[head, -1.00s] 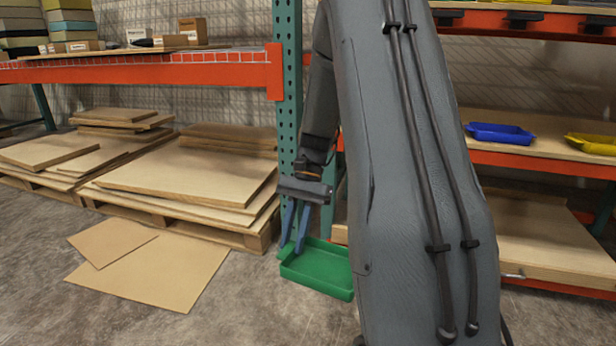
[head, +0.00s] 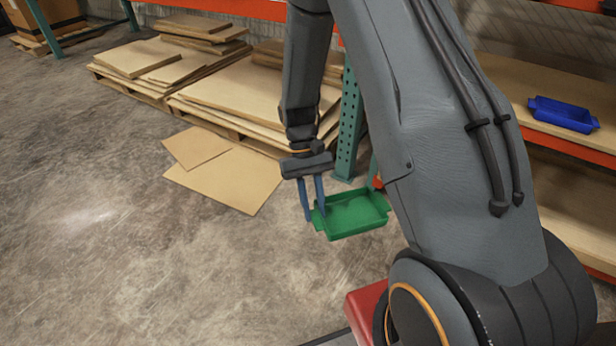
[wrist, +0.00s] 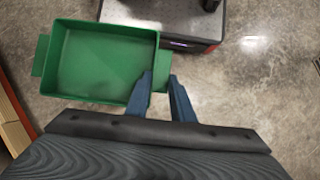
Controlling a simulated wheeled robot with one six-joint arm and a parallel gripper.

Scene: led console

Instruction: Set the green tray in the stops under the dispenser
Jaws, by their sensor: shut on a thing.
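The green tray (head: 352,213) hangs in the air above the concrete floor in the head view. It is empty and roughly level. My gripper (head: 315,213) is shut on the tab at the tray's left end.
A blue tray (head: 562,114) sits on a wooden rack shelf (head: 500,85) at the right. Stacked boards (head: 240,92) lie on pallets behind, and loose cardboard sheets (head: 225,178) lie on the floor. A teal rack post (head: 347,130) stands close behind the tray. Floor at the left is clear.

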